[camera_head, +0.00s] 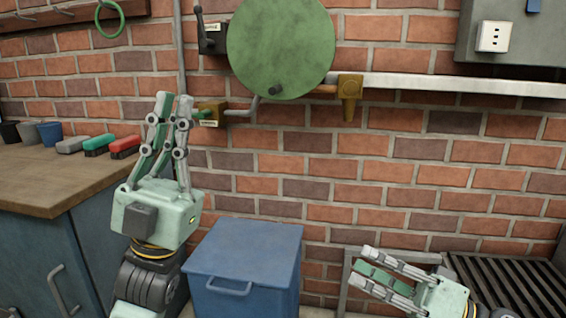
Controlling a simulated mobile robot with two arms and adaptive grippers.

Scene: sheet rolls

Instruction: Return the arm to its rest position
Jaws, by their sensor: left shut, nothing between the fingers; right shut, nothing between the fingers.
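My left gripper (173,98) is on the left of the head view, pointing up, with its fingertips close together and nothing between them. It is in front of the brick wall, to the left of a brass fitting. My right gripper (358,266) is at the lower right, pointing left. Its fingers are close together and empty. It is to the right of the blue box and apart from it.
A blue lidded box (245,262) stands at the bottom centre. A green disc (281,45) and pipes are on the wall. A dark slatted rack (515,285) is at the lower right.

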